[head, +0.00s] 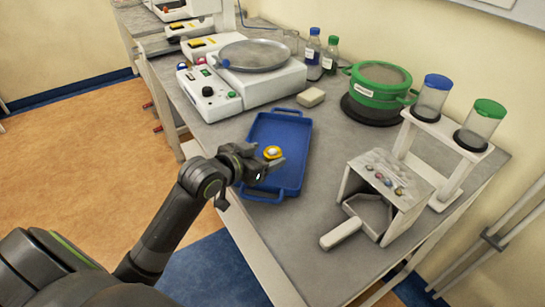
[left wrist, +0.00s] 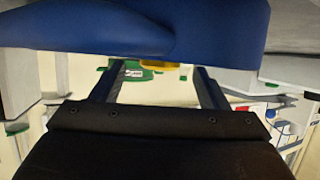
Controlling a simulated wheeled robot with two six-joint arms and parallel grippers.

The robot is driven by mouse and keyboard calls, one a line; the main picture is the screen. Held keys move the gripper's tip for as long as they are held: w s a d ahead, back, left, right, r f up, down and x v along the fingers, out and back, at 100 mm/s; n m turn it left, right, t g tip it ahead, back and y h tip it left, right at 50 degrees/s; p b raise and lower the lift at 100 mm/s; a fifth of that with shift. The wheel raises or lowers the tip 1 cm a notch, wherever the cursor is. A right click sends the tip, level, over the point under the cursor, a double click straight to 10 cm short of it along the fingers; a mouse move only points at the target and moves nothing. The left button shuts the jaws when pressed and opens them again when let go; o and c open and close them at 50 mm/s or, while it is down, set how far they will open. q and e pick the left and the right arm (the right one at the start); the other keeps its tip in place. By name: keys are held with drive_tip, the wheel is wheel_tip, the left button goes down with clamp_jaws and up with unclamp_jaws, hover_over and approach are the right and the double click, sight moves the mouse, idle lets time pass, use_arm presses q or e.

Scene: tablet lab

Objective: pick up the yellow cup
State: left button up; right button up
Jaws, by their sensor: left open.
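The yellow cup (head: 272,152) is small and shows at the fingers of my left gripper (head: 264,159), over the blue tray (head: 294,136) in the head view. My left gripper is open, and the fingers partly cover the cup. In the left wrist view, a sliver of the yellow cup (left wrist: 158,65) shows between the two open fingers (left wrist: 160,82), just below the blue tray's edge (left wrist: 230,30). Most of the cup is hidden there. I cannot tell whether a finger touches it. My right gripper is not in view.
A white device with a round pan (head: 255,56) stands behind the tray. A cream block (head: 311,97) and a green pot (head: 378,92) are to the right. A white stand (head: 388,178) is near the front edge. Bare grey table lies right of the tray.

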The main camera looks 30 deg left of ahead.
sight(271, 153)
use_arm(q)
drive_tip(key=shift+x, duration=1.35)
drive_tip(key=shift+s, duration=0.1)
drive_tip(key=shift+c, duration=0.3)
drive_tip(key=c, duration=1.1)
drive_tip(key=shift+o, duration=0.2)
